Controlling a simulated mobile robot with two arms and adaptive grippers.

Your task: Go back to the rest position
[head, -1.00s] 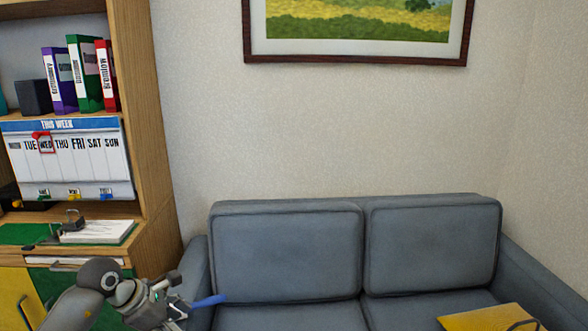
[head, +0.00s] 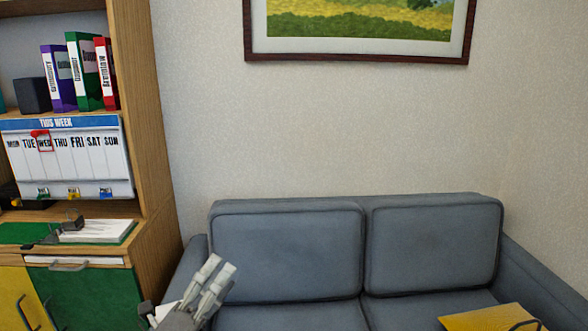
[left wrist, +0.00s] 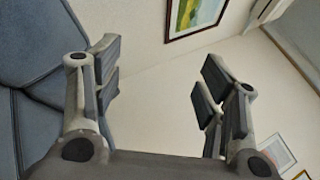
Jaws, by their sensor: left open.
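My left gripper (head: 219,268) is at the bottom of the head view, in front of the left part of the sofa, with its fingers pointing up. In the left wrist view its two fingers (left wrist: 158,78) stand wide apart with nothing between them. It is open and empty. Most of my left arm is below the picture edge. My right gripper is not in view.
A grey-blue sofa (head: 290,250) stands against the wall, with a yellow object (head: 485,318) at the lower right. A wooden shelf unit (head: 150,120) at left holds binders (head: 82,70) and a week board (head: 70,160). A framed picture (head: 360,57) hangs above.

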